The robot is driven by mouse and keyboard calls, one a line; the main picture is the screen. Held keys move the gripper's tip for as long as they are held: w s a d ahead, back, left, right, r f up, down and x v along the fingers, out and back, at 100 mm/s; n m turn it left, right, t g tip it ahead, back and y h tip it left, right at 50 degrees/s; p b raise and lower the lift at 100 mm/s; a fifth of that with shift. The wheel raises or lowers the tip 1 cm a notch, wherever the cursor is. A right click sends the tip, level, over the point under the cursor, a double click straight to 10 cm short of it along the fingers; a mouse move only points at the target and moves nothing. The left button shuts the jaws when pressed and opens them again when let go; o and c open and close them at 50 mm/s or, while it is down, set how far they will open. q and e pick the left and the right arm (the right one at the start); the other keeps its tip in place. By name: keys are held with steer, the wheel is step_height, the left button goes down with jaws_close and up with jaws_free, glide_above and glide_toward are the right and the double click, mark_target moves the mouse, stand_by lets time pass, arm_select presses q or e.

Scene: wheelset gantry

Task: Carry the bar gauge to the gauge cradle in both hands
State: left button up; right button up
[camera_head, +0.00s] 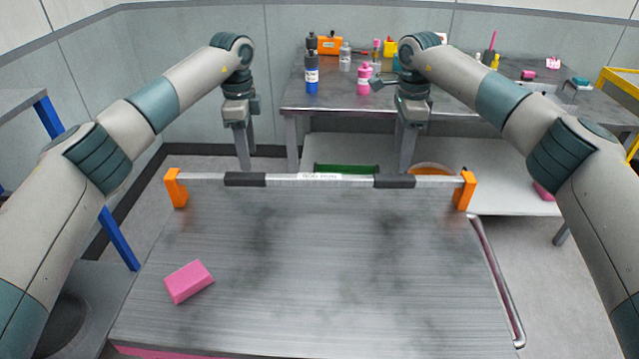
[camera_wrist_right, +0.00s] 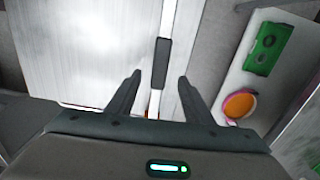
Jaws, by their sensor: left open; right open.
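The bar gauge (camera_head: 318,180) is a long pale bar with orange end pieces and two dark grips, lying along the far edge of the grey metal table (camera_head: 340,270). My left gripper (camera_head: 243,165) is open near the left dark grip (camera_head: 245,179). My right gripper (camera_head: 406,165) is open near the right dark grip (camera_head: 394,181). In the right wrist view, the right dark grip (camera_wrist_right: 162,62) lines up between the two spread fingers of my right gripper (camera_wrist_right: 160,80), and nothing is clamped. I cannot make out a gauge cradle for certain.
A pink block (camera_head: 188,281) lies on the table's left part; the rest of its top is clear. A workbench (camera_head: 450,98) behind holds bottles and an orange case (camera_head: 331,45).

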arm_select(q)
step_height(320, 180, down, 13)
steer(key=shift+r, duration=0.1)
arm_select(e)
step_height(320, 180, down, 13)
steer(key=shift+r, duration=0.1)
arm_select(q)
jaws_close()
arm_select(e)
jaws_close()
